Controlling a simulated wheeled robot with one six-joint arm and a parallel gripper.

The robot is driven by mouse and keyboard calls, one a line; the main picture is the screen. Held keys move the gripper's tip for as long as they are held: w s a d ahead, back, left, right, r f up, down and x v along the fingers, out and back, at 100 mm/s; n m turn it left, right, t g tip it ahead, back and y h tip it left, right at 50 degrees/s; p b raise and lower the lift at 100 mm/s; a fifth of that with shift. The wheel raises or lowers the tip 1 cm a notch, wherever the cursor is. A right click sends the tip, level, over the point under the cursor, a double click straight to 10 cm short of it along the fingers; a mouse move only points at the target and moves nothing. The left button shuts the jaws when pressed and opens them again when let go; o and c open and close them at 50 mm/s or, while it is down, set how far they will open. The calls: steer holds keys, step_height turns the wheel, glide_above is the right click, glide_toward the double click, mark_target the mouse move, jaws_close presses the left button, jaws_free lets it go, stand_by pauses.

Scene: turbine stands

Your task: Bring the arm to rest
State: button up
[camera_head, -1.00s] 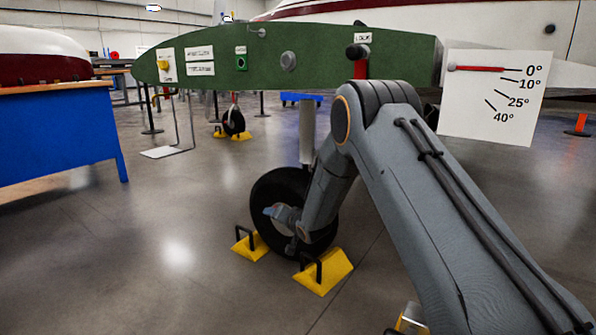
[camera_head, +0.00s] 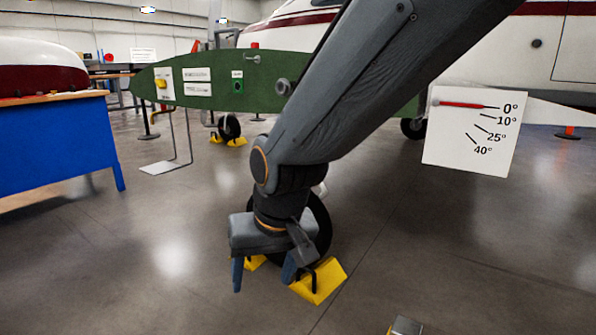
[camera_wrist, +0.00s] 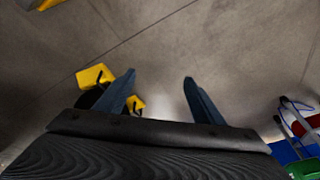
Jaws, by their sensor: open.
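My gripper (camera_head: 264,278) hangs at the end of my arm, pointing down in front of the black wheel (camera_head: 322,225) in the head view. Its two blue fingers are apart with nothing between them. They also show in the wrist view (camera_wrist: 160,100), spread over bare floor. My arm comes in from the top and bends down at the wrist, hiding part of the green panel (camera_head: 215,88) and most of the wheel.
Yellow chocks (camera_head: 320,283) sit by the wheel, close to my gripper in the picture. A blue table (camera_head: 55,145) stands at left. A white angle board (camera_head: 472,130) is at right, its red pointer near 0°. Grey floor is clear at front left.

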steer(key=s+d+r+n+g+p, duration=0.1)
steer(key=s+d+g, duration=0.15)
steer(key=s, duration=0.65)
steer(key=s+d+r+n+g+p, duration=0.1)
steer(key=s+d+n, duration=0.15)
steer(key=s, duration=0.55)
steer(key=d+r+m+p, duration=0.2)
steer(key=d+r+p, duration=0.5)
steer(key=p, duration=0.5)
steer(key=d+r+m+h+p, duration=0.1)
steer(key=d+r+m+p, duration=0.2)
steer(key=d+r+p, duration=0.4)
steer(key=d+r+m+h+p, duration=0.1)
steer(key=d+r+p, duration=0.5)
steer(key=r+p, duration=0.9)
steer(key=m+p, duration=0.1)
steer(key=p, duration=0.2)
steer(key=shift+d+m, duration=0.35)
steer(key=shift+d, duration=0.05)
